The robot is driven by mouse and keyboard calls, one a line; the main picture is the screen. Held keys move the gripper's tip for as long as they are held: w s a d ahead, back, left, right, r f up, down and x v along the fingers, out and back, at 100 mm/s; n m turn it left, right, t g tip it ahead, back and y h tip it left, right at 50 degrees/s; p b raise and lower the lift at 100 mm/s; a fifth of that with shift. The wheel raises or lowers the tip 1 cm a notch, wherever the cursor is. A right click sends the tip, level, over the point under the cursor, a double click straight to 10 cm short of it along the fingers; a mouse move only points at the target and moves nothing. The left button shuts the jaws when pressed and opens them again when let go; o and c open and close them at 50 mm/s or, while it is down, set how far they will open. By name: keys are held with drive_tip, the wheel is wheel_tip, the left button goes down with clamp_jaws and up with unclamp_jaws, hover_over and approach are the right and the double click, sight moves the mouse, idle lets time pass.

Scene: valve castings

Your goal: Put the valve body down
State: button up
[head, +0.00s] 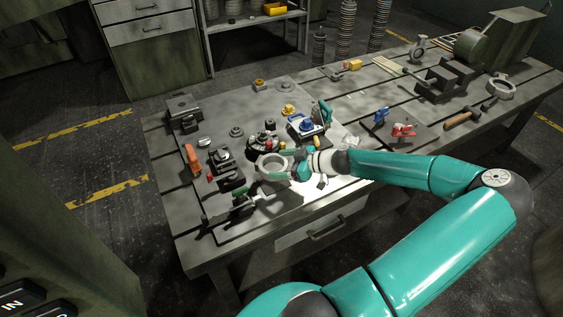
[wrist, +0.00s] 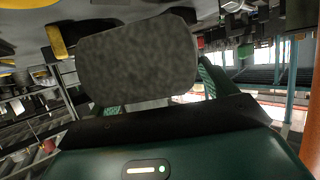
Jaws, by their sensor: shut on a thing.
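The valve body (head: 264,168) is a pale grey ring-shaped casting over the front middle of the workbench (head: 268,224). My gripper (head: 285,164) reaches it from the right and is shut on its near side. In the wrist view, a rounded grey face of the valve body (wrist: 138,60) fills the space between the two teal fingers, and its far side is hidden. I cannot tell whether the casting touches the bench top or hangs just above it.
Several small parts crowd the bench around the casting: an orange tool (head: 192,158), dark clamp blocks (head: 228,168) and a blue-topped valve (head: 307,126). A hammer (head: 461,119), red part (head: 403,130) and vise (head: 447,78) lie to the right.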

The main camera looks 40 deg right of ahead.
drive_tip(key=shift+f, duration=2.85)
drive_tip(key=shift+f, duration=0.2)
drive_tip(key=o, duration=1.8)
drive_tip(key=shift+o, duration=0.6)
drive_tip(key=shift+f, duration=0.15)
drive_tip(key=v, duration=1.4)
